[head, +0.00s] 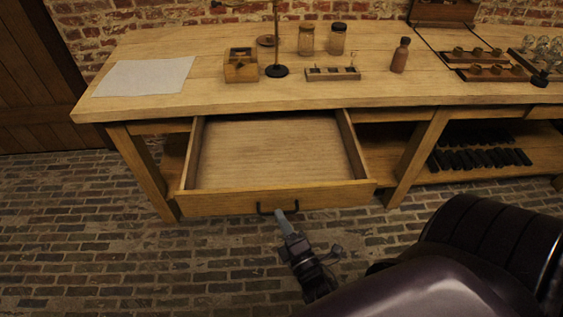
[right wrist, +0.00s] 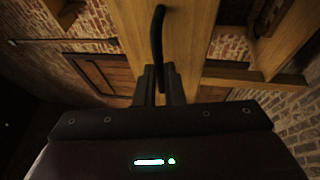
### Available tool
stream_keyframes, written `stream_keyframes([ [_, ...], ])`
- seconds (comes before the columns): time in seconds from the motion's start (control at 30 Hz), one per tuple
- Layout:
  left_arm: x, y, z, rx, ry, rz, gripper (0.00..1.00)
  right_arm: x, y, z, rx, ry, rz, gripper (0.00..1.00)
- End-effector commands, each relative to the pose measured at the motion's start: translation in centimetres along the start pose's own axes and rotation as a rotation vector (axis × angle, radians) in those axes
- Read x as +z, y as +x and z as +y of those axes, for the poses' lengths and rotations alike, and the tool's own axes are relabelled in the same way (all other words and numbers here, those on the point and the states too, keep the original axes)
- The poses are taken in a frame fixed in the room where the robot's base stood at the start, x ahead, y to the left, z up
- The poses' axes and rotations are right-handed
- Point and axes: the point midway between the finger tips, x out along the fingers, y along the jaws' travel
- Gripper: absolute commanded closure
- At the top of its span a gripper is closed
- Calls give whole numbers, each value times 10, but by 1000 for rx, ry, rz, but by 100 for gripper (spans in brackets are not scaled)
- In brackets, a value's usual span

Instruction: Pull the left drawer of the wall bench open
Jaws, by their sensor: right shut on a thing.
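The left drawer (head: 280,150) of the wall bench (head: 120,108) stands well out from under the bench top, and its inside looks empty. Its front carries a dark bar handle (head: 265,209), which also shows in the right wrist view (right wrist: 158,35). My right gripper (head: 283,218) is at the handle's right part and is shut on it. In the right wrist view my two dark fingers (right wrist: 157,85) close around the handle's lower end. My left gripper is not in view.
On the bench top are a paper sheet (head: 145,76), a wooden box (head: 240,66), a stand (head: 277,70), jars (head: 306,40), a small rack (head: 332,74) and a brown bottle (head: 400,55). A lower shelf (head: 460,173) holds dark items. The brick floor (head: 80,230) before the drawer is clear.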

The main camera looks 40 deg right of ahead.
Motion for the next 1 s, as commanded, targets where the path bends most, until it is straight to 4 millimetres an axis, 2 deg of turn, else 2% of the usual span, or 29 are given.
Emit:
stream_keyframes([
  [0.23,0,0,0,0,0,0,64,0,-1,-1,-2,0,1,100],
  [0.27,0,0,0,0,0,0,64,0,0,-1,-2,0,1,87],
  [0.4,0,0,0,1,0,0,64,0,0,-1,-2,0,1,69],
  [0.73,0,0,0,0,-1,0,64,0,-4,-1,-2,0,0,69],
  [0.87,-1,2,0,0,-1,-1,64,0,-20,-2,-4,0,0,69],
  [1.0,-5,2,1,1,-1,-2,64,0,-46,-2,-6,0,0,69],
])
